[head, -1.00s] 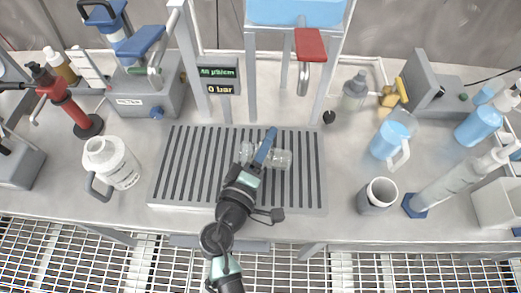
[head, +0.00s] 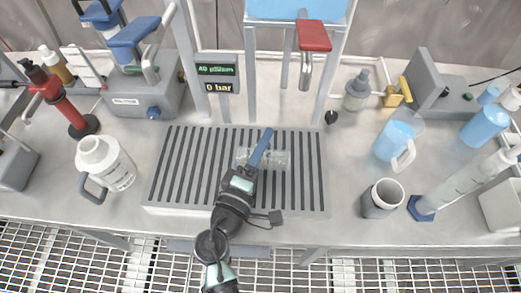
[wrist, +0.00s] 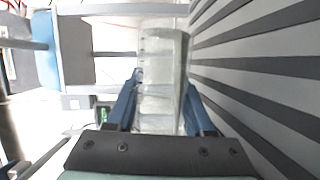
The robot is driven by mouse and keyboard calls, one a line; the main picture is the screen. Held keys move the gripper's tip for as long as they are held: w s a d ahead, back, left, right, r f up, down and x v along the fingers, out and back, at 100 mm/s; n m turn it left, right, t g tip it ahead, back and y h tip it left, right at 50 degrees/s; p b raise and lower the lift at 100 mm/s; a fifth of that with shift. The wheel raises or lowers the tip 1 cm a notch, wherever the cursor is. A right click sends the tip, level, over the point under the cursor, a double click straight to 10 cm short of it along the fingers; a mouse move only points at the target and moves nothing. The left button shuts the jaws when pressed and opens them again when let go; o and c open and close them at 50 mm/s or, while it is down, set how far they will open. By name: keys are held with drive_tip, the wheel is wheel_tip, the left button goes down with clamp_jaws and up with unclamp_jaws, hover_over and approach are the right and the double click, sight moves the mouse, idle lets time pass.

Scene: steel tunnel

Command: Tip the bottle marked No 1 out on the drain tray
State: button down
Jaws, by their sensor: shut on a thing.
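A clear, graduated bottle (head: 276,160) lies on its side over the slatted drain tray (head: 185,165) in the head view. My gripper (head: 262,148) is shut on it about its middle, from the front. In the wrist view the clear bottle (wrist: 160,65) runs between the two blue fingers of my gripper (wrist: 163,85), with the tray's dark slots to the right. I cannot read a No 1 mark on it. Whether the bottle touches the tray, and whether liquid is in it, I cannot tell.
A white jug (head: 107,163) stands left of the tray. A grey cup (head: 382,198), a blue-filled jug (head: 398,142) and a measuring cylinder (head: 460,180) stand to the right. A display post (head: 217,85) and a red-handled tap (head: 311,45) rise behind the tray.

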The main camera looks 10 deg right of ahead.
drive_tip(key=shift+a+n+t+b, duration=0.3)
drive_tip(key=shift+n+b, duration=0.25)
drive_tip(key=shift+n, duration=0.25)
drive_tip(key=shift+w+n+h, duration=0.1)
drive_tip(key=shift+n+h, duration=0.2)
drive_tip(key=shift+r+n, duration=0.2)
drive_tip(key=shift+n, duration=0.1)
idle(0.8)
drive_tip(key=shift+d+f+m, duration=0.15)
drive_tip(key=shift+m, duration=0.55)
drive_tip(key=shift+d+f+m, duration=0.1)
drive_tip(key=shift+d+m, duration=0.05)
drive_tip(key=shift+m, duration=0.55)
drive_tip(key=shift+r+m+g+y+p, duration=0.3)
drive_tip(key=shift+r+m+g+y, duration=0.1)
drive_tip(key=shift+r+m, duration=0.1)
drive_tip(key=shift+d+r+m+y+p, duration=0.25)
drive_tip(key=shift+r+m+p, duration=0.2)
drive_tip(key=shift+m+p, duration=0.55)
drive_tip(key=shift+m+g+y, duration=0.35)
drive_tip(key=shift+m+g, duration=0.05)
drive_tip(key=shift+m, duration=0.3)
